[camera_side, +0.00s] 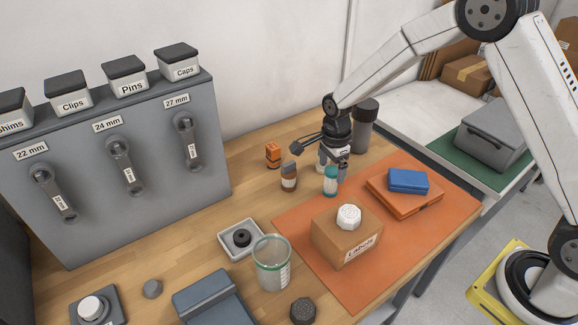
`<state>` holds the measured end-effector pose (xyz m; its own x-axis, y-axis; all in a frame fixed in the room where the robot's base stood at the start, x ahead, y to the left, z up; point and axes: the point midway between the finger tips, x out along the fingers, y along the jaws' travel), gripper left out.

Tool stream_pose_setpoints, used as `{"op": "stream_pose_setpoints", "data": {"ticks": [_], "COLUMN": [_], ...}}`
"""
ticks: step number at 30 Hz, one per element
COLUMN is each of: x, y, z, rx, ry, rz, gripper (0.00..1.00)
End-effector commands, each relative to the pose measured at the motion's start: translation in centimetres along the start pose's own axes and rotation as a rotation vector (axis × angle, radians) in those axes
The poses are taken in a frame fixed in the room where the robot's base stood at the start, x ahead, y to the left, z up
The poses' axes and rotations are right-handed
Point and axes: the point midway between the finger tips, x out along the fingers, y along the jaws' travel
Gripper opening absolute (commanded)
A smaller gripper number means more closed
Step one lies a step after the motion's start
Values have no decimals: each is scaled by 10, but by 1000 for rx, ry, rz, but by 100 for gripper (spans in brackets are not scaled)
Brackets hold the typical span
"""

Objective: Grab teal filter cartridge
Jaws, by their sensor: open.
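The teal filter cartridge (331,186) is a small upright cylinder with a teal body and a pale band around its middle. It stands near the back left edge of the orange mat (298,222). My gripper (333,168) points down at the cartridge, with its fingers around or just behind the cartridge's upper part. The fingers look spread apart. I cannot tell whether they touch the cartridge.
A brown-and-grey cylinder (289,177) and an orange block (273,155) stand left of my gripper. A dark grey cylinder (364,127) stands behind it. A labelled cardboard box (335,238) and an orange case (414,206) bearing a blue box (408,181) occupy the mat.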

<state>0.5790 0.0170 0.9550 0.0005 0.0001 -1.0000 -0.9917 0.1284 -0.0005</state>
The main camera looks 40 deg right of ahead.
Motion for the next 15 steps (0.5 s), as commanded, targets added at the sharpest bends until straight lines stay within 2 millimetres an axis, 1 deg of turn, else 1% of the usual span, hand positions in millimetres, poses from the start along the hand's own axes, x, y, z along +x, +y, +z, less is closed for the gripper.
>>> {"op": "stream_pose_setpoints", "data": {"ticks": [5, 12, 15], "x": [15, 41, 48], "y": [1, 1, 1], "z": [-2, -3, -3], "rx": [0, 0, 0], "ry": [0, 0, 0], "rz": [3, 2, 1], "gripper": [96, 96, 96]}}
